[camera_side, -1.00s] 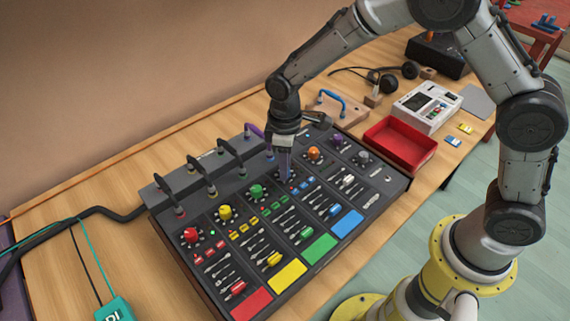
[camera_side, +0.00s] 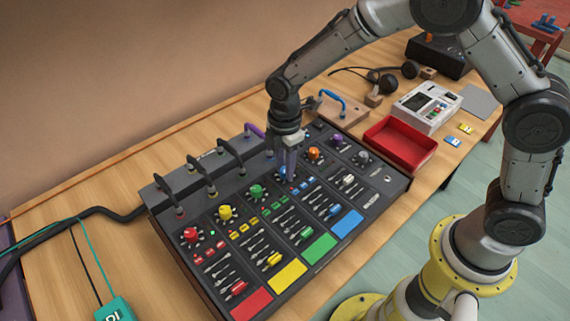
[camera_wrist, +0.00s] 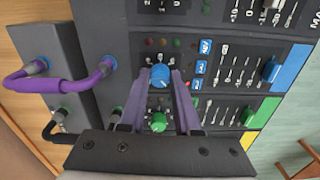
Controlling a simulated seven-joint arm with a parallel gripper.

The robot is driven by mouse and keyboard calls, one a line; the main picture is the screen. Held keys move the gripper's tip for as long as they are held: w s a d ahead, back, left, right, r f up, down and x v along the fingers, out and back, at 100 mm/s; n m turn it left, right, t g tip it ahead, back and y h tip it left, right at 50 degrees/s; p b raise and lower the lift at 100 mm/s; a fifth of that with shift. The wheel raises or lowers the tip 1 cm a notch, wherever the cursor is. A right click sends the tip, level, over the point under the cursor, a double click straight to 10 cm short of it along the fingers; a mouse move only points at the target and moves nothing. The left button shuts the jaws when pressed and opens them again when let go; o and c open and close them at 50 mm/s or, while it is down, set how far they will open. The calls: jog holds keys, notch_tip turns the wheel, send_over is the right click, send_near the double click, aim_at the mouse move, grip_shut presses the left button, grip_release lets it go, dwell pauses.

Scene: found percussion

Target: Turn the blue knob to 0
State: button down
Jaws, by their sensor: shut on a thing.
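The blue knob (camera_wrist: 159,76) is on the dark mixer panel (camera_wrist: 120,25), in the column with the blue fader and blue pad. In the wrist view it sits between the purple fingertips of my gripper (camera_wrist: 160,78), which is shut on it. In the side view my gripper (camera_side: 288,174) points down onto the panel, and its fingers hide much of the blue knob (camera_side: 281,173). The knob's pointer and its scale are too small and covered to read.
A green knob (camera_side: 256,191), a yellow knob (camera_side: 225,212) and an orange knob (camera_side: 313,153) stand in the same row. Patch cables (camera_side: 230,152) arch up along the panel's back. A red tray (camera_side: 397,145) lies to the right.

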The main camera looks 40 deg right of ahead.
jog(key=shift+r+n, duration=0.1)
jog(key=shift+n, duration=0.4)
jog(key=c, duration=0.6)
grip_release()
notch_tip(320, 180, up, 14)
jog(key=shift+f, duration=0.1)
